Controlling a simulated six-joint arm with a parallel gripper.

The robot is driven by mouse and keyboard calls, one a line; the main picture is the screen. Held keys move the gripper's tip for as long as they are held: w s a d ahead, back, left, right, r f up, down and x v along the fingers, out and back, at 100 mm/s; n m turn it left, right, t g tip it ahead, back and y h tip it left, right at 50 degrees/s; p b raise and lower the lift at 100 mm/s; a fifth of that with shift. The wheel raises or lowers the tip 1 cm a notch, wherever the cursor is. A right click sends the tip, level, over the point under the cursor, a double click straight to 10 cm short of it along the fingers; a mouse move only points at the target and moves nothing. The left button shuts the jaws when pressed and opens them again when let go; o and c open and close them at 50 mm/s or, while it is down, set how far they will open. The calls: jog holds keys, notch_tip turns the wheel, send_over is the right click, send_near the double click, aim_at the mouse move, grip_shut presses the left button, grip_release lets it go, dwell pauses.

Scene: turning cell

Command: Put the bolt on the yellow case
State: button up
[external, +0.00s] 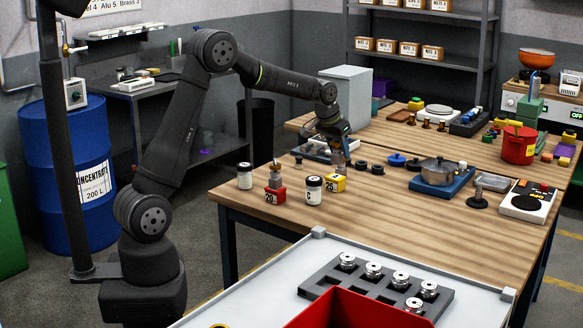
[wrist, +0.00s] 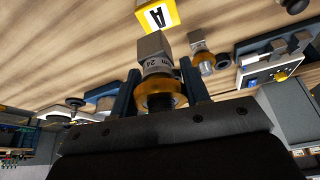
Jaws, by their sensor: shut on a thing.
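The yellow case (external: 333,183) is a small block with a white numbered label, standing near the left end of the wooden table. In the wrist view, the yellow case (wrist: 157,15) shows a face lettered A at the top edge. My gripper (external: 338,145) points down above it. In the wrist view, my gripper (wrist: 162,82) is shut on the bolt (wrist: 158,68), which has a grey blocky end, a marked band reading 24 and a brass-coloured collar. The grey end lies close to the case; I cannot tell whether they touch.
A red case (external: 275,196) with a grey piece on it stands to the left, between two black-lidded jars (external: 244,176) (external: 314,190). A similar brass-and-grey piece (wrist: 203,52) shows in the wrist view.

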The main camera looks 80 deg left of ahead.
aim_at(331, 141)
jog(key=shift+a+f, duration=0.3)
jog(key=shift+a, duration=0.25)
jog(key=shift+f, duration=1.95)
jog(key=shift+f, duration=0.15)
jog(key=o, duration=1.3)
jog(key=v, duration=1.2)
jog(key=shift+s, duration=0.1)
